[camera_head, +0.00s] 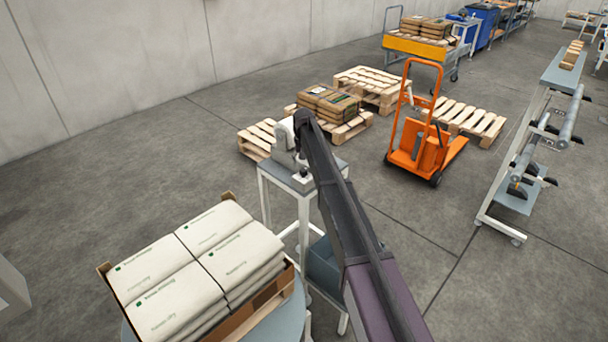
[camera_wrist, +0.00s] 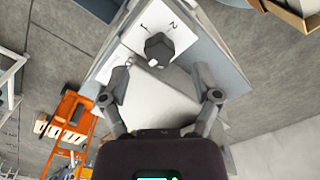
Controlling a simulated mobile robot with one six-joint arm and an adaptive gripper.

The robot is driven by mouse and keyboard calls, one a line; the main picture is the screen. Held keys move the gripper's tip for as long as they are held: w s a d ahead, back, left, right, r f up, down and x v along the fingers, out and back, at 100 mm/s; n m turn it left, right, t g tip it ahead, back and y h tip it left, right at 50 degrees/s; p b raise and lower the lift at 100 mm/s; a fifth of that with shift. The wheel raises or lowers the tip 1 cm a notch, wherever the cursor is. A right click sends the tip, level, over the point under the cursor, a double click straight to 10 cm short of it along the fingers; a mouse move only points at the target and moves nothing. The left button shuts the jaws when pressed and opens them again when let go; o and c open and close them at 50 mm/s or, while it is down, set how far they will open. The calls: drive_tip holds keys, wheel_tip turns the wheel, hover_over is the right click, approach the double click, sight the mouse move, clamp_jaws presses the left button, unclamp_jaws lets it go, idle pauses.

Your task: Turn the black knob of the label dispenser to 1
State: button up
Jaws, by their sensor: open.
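The label dispenser (camera_head: 283,135) is a pale unit on a small grey-topped stand, partly hidden behind my arm in the head view. In the wrist view its white panel (camera_wrist: 128,42) carries the black knob (camera_wrist: 158,48), with a printed 1 and 2 on the panel beyond it. A small white mark shows on the knob's near left side; I cannot tell which number the knob is set to. My gripper (camera_wrist: 162,82) is open and empty, its fingers apart on the near side of the knob. In the head view my gripper (camera_head: 301,165) is small, over the stand.
A box of white sacks (camera_head: 190,262) stands in front of the stand. Behind are wooden pallets (camera_head: 372,82), brown sacks (camera_head: 328,100) and an orange pallet stacker (camera_head: 420,140). A roller rack (camera_head: 535,110) stands at right. Open floor lies between.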

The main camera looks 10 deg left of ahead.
sight(304, 170)
drive_tip(key=shift+f+b, duration=1.4)
drive_tip(key=shift+f, duration=0.25)
clamp_jaws()
